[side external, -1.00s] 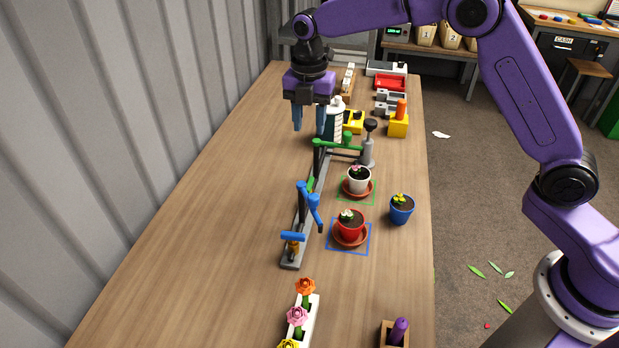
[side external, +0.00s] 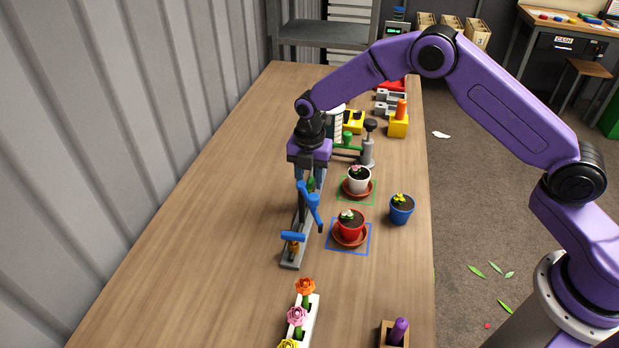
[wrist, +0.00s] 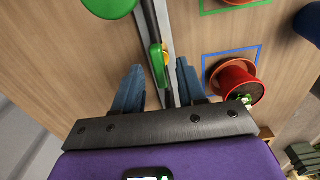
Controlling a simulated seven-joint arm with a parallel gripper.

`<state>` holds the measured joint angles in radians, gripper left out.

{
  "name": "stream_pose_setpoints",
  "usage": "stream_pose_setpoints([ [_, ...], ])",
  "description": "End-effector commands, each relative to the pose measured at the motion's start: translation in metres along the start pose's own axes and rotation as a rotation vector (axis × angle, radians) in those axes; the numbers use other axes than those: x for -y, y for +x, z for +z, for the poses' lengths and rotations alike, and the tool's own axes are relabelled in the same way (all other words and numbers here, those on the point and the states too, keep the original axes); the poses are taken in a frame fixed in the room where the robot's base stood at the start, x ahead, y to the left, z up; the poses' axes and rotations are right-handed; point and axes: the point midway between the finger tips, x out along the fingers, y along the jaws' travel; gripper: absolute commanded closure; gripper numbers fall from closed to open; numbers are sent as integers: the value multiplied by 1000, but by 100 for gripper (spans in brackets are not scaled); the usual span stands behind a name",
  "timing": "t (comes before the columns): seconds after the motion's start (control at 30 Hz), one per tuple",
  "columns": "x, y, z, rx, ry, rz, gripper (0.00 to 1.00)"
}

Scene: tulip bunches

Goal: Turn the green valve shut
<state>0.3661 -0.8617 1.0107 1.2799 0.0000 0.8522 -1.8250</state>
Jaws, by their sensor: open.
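The green valve's lever (side external: 311,184) is on the grey rail in the side view, partly hidden by my gripper. In the wrist view the green lever (wrist: 157,62) lies along the rail, between my two blue fingertips in the picture. My gripper (wrist: 160,66) is open, with one finger on each side of the lever; I cannot tell whether either touches it. A rounded green part (wrist: 110,5) shows at the top of the wrist view. In the side view my fingertips are mostly hidden.
The blue valve (side external: 308,205) stands close in front of my gripper on the same rail. A white pot (side external: 358,182), a red pot (side external: 349,226) and a blue pot (side external: 401,210) stand to the right. The table left of the rail is clear.

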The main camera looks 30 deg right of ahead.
Motion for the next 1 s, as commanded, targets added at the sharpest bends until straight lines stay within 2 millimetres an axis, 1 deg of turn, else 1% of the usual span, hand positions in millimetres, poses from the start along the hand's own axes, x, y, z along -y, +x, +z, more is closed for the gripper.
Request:
stream_pose_setpoints([
  [0.1, 0, 5, 0, 0, 0, 1, 60],
  [0.37, 0, 6, 0, 0, 1, 2, 60],
  [0.47, 0, 6, 0, 0, 1, 1, 89],
  [0.5, 0, 6, 0, 0, 1, 1, 100],
  [0.77, 0, 5, 0, 0, 8, 1, 100],
  [1.0, 0, 5, 0, 0, 84, 1, 100],
])
